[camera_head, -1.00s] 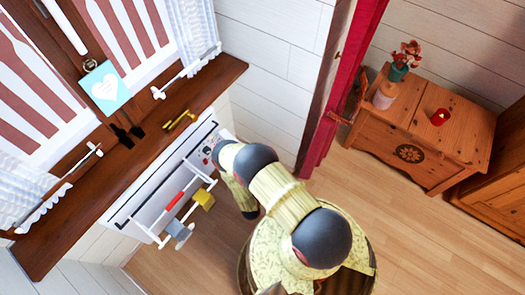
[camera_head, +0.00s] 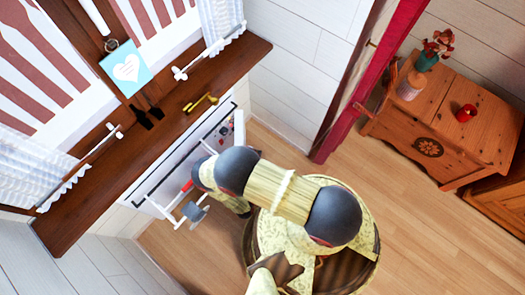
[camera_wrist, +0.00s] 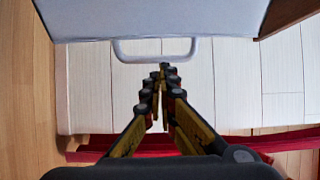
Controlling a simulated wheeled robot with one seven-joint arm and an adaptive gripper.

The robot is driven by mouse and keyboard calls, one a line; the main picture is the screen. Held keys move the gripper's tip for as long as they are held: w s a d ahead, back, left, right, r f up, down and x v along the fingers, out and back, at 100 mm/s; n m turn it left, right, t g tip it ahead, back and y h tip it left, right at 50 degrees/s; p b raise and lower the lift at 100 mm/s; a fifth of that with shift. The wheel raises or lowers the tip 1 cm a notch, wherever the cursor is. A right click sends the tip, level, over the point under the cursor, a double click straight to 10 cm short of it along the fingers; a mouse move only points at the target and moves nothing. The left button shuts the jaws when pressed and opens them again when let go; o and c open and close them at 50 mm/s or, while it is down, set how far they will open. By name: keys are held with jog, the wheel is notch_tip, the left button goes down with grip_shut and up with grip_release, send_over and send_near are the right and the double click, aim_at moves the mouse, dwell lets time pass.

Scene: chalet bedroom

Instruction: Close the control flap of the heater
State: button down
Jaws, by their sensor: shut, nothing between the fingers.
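The white heater (camera_head: 158,192) hangs on the wall under the wooden windowsill. Its small control panel (camera_head: 219,131) with red marks shows at its right end. A white flap (camera_head: 239,127) appears to stand out open beside that panel. In the wrist view my gripper (camera_wrist: 164,72) is shut and empty. Its tips point at a white loop-shaped bar (camera_wrist: 120,56) under a pale grey-white surface (camera_wrist: 155,18), probably part of the heater. I cannot tell whether they touch it.
A rack with a grey cloth (camera_head: 193,212) sticks out from the heater's front, close to my arm. The brown windowsill (camera_head: 95,218) overhangs the heater and holds a brass object (camera_head: 202,102). The floor between is clear.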

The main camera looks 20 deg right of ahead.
jog(key=shift+w+a, duration=0.2)
jog(key=shift+a, duration=1.15)
